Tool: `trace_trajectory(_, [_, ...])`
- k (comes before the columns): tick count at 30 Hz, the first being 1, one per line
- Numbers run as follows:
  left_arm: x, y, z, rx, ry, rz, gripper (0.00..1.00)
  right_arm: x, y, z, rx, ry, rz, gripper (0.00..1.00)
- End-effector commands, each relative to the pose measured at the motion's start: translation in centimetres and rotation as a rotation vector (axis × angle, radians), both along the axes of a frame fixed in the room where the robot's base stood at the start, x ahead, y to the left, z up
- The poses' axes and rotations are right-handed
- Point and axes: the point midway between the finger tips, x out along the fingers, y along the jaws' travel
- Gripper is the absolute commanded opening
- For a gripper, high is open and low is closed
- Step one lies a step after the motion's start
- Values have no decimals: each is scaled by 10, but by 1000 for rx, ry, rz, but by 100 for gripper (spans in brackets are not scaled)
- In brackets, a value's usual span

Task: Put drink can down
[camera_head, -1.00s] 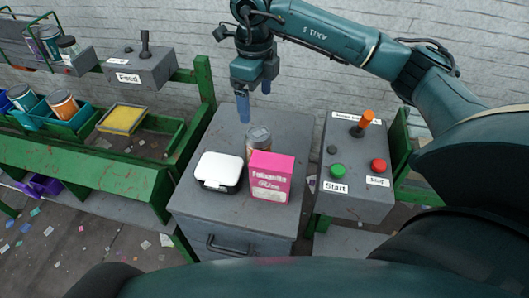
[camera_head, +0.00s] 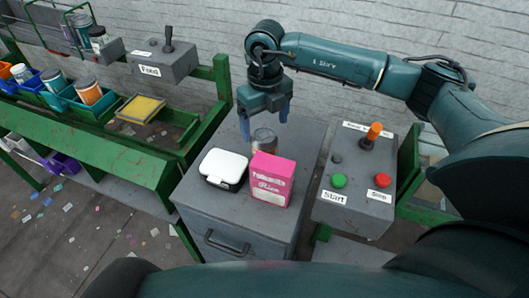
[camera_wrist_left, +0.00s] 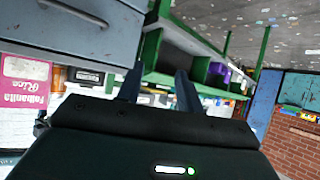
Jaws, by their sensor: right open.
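The drink can (camera_head: 264,142), silver-topped, stands upright on the grey cabinet (camera_head: 190,194), behind the pink box and partly hidden by it. My right gripper (camera_head: 264,128) is open and points down at the can, with one finger to each side of it in the picture. Whether the fingers touch the can cannot be told. My left gripper (camera_wrist_left: 159,72) shows only in the left wrist view, with its fingers apart and nothing visible between them.
A pink box (camera_head: 270,182) and a white-lidded black container (camera_head: 224,168) stand in front of the can. A control panel (camera_head: 352,191) with buttons and a lever is to the right. A green sorting rack (camera_head: 102,145) with bins is to the left.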

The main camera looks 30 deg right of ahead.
Motion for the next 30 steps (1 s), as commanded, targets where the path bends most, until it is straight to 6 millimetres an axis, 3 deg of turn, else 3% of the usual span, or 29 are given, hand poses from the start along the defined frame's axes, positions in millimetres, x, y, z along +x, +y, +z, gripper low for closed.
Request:
trace_trajectory(6, [-2,1,-2,5,15,1,36,-1,1,-15,0,3,1,84])
trace_trajectory(15, [-3,2,2,4,27,13,36,-3,5,-56,2,2,1,84])
trace_trajectory(23, [-4,3,-2,7,35,14,36,-2,4,-60,1,0,1,84])
trace_trajectory(30, [-4,3,-2,8,35,15,36,-2,4,-60,1,0,1,66])
